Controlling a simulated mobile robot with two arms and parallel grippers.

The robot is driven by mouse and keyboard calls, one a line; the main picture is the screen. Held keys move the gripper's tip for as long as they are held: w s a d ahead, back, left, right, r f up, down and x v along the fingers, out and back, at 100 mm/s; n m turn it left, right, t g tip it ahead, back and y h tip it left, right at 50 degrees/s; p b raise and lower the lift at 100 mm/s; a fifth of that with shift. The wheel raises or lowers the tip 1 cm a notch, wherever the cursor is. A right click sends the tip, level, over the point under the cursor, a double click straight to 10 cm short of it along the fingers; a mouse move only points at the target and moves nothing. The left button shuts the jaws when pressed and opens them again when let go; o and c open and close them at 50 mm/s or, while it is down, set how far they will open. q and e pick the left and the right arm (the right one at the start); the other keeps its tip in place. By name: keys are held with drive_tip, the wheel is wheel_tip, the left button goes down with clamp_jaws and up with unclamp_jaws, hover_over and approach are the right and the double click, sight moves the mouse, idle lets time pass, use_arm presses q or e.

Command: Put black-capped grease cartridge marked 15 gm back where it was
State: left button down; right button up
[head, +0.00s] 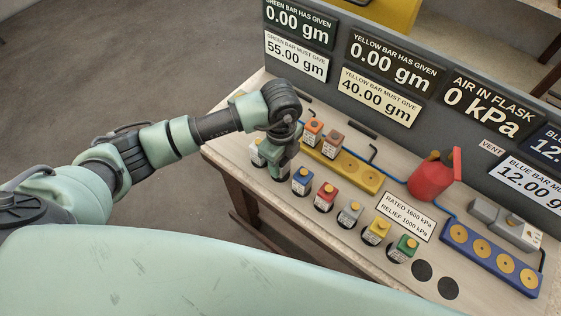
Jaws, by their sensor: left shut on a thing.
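My left gripper (279,164) is at the far left end of the front row of cartridges. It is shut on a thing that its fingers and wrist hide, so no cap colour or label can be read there. No black-capped cartridge marked 15 gm shows clearly. A pale-topped cartridge (257,158) stands just left of the gripper, partly covered by it. My right gripper is not in view.
Blue (302,182), red (325,198), grey (349,214), yellow (376,232) and green (403,249) capped cartridges stand in the row. Empty dark holes (422,271) follow. The yellow bar (370,181) holds orange and brown cartridges. A red flask (430,182) stands behind.

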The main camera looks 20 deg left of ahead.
use_arm(q)
drive_tip(key=shift+f, duration=0.5)
drive_tip(key=shift+f, duration=0.1)
drive_tip(key=c, duration=0.9)
unclamp_jaws()
wheel_tip(320, 180, up, 11)
drive_tip(key=b, duration=0.3)
drive_tip(key=shift+b, duration=0.3)
drive_tip(key=shift+r, duration=0.65)
